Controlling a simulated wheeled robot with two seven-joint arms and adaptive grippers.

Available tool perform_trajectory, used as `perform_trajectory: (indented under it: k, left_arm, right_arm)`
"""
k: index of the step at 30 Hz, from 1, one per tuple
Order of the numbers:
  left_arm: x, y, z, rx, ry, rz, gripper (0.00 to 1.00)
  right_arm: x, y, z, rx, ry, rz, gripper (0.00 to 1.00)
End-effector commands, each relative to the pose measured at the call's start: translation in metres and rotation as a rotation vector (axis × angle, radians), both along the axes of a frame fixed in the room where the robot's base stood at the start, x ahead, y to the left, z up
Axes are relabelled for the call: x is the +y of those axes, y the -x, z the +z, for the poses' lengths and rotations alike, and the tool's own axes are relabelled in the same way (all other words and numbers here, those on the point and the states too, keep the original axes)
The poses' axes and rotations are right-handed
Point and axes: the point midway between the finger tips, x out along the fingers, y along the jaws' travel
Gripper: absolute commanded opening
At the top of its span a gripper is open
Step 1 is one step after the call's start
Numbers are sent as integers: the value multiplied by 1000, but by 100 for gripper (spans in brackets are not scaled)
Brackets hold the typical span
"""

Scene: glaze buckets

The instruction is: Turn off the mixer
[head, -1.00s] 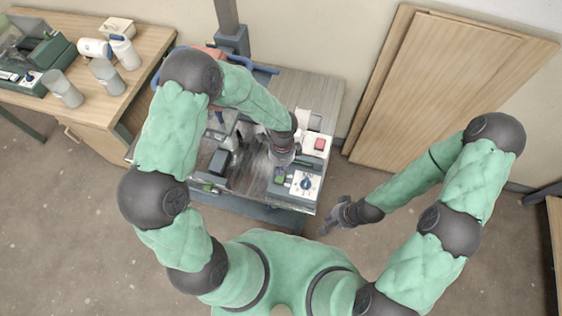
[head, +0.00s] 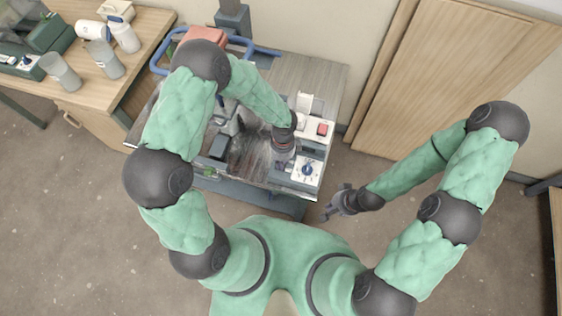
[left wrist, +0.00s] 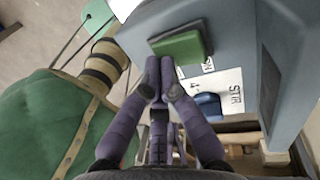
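The mixer is a grey machine on the table, with its control panel (head: 307,168) at the right front carrying a blue knob. A red button (head: 322,129) sits further back on it. In the left wrist view, a green button (left wrist: 180,45) and the blue knob (left wrist: 208,104) show on the panel beside white labels. My left gripper (head: 284,158) is over the panel's left side. In the left wrist view its fingertips (left wrist: 160,72) are together, empty, at the green button's lower edge; I cannot tell whether they touch. My right gripper (head: 332,206) hangs empty, apparently open, right of the table.
A wooden desk (head: 150,25) at the left holds grey cups (head: 104,59), white bottles (head: 125,36) and a green machine (head: 50,58). Wooden boards (head: 455,85) lean on the wall at the right. Floor around my right gripper is clear.

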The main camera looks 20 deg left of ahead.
Motion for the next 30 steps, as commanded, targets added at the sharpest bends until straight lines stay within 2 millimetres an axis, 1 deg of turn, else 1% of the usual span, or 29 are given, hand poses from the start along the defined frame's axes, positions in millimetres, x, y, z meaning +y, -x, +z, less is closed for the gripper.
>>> perform_trajectory:
  k: [8, 19, 30]
  left_arm:
    - [0, -1, 0, 1, 1, -1, 0]
    - [-1, -15, 5, 0, 1, -1, 0]
    - [-1, -15, 6, 1, 1, -1, 0]
  right_arm:
    - [0, 0, 1, -1, 0, 0, 0]
    - [0, 0, 7, -1, 0, 0, 0]
    - [0, 0, 7, 0, 0, 0, 0]
